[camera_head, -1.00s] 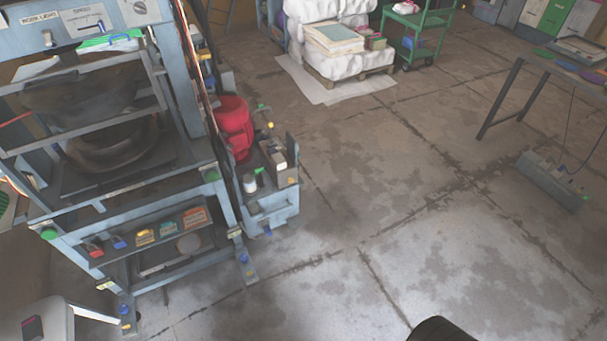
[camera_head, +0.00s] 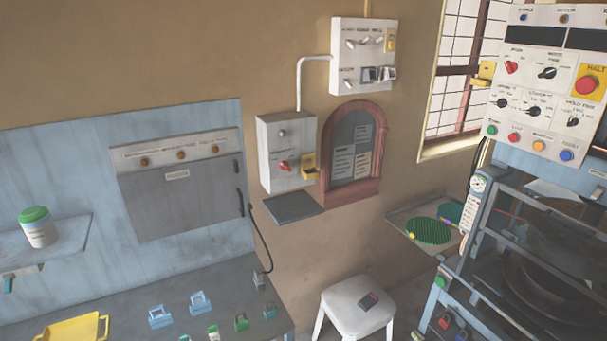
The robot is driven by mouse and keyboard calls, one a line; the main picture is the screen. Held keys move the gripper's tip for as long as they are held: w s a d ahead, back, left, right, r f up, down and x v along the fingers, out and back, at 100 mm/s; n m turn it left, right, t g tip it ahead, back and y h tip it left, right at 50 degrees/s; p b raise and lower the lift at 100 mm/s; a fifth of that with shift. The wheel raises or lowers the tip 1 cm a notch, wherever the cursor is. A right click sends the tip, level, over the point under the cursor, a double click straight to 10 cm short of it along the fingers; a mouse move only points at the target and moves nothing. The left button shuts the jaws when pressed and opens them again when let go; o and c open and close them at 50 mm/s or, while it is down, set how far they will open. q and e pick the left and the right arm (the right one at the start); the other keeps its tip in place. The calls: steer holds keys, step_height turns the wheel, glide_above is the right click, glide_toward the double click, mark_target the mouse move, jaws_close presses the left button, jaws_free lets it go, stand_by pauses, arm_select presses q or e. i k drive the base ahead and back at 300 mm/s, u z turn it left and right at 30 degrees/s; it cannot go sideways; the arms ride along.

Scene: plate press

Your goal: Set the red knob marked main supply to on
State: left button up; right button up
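A grey-white wall box (camera_head: 273,150) hangs in the middle of the view, with a red knob (camera_head: 285,167) on its front and a yellow part (camera_head: 309,166) at its right edge. Its label is too small to read, and I cannot tell the knob's setting. Another red knob (camera_head: 511,67) sits on the white control panel (camera_head: 545,88) of the press at the right; its label is also unclear. Neither of my grippers is in view.
A white stool (camera_head: 358,312) with a small dark item stands below the wall box. A grey shelf (camera_head: 293,208) juts out under it. A grey workbench (camera_head: 130,300) with padlocks fills the lower left. The press frame (camera_head: 480,225) stands at the right.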

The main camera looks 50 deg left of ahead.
mark_target(283, 166)
steer(key=u, duration=1.65)
